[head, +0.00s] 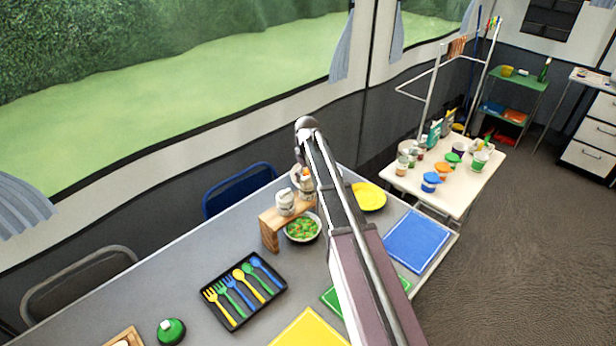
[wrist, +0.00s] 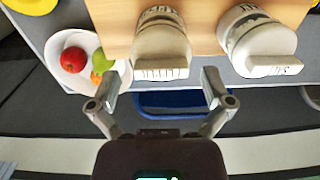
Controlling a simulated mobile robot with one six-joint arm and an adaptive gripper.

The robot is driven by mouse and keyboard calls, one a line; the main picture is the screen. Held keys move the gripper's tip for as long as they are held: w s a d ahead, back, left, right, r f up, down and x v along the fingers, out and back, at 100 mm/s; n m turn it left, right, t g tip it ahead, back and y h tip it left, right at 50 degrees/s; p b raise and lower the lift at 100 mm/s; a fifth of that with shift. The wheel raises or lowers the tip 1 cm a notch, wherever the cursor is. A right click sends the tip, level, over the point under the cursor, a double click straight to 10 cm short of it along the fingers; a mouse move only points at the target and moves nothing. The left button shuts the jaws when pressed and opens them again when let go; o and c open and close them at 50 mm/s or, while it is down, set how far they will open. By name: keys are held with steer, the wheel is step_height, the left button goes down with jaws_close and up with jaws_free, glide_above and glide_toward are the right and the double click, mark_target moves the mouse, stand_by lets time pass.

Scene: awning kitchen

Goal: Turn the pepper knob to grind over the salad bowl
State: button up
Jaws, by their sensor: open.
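Two white grinders with ridged knobs sit in a wooden stand (head: 270,236). In the head view one grinder (head: 285,203) is clear and the other (head: 306,190) is partly behind my arm. In the wrist view one knob (wrist: 161,48) lies just ahead of my gripper (wrist: 160,82), between the lines of its fingers. The other knob (wrist: 262,45) is to the right, outside them. I cannot tell from markings which is pepper. My gripper is open and empty. The salad bowl (head: 317,234), with green salad and orange bits, stands beneath the stand's shelf.
A white plate (wrist: 72,82) with a red apple is left of the knobs in the wrist view. A yellow plate (head: 369,196), a blue mat (head: 421,240) and a black cutlery tray (head: 238,324) share the table. A blue chair (head: 238,190) stands behind.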

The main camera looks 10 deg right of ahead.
steer(key=c, duration=1.1)
steer(key=shift+d, duration=0.1)
steer(key=shift+m, duration=0.5)
steer(key=m, duration=0.2)
steer(key=shift+m, duration=0.4)
steer(key=m, duration=0.3)
steer(key=shift+m, duration=0.3)
steer(key=m, duration=0.3)
steer(key=shift+m, duration=2.2)
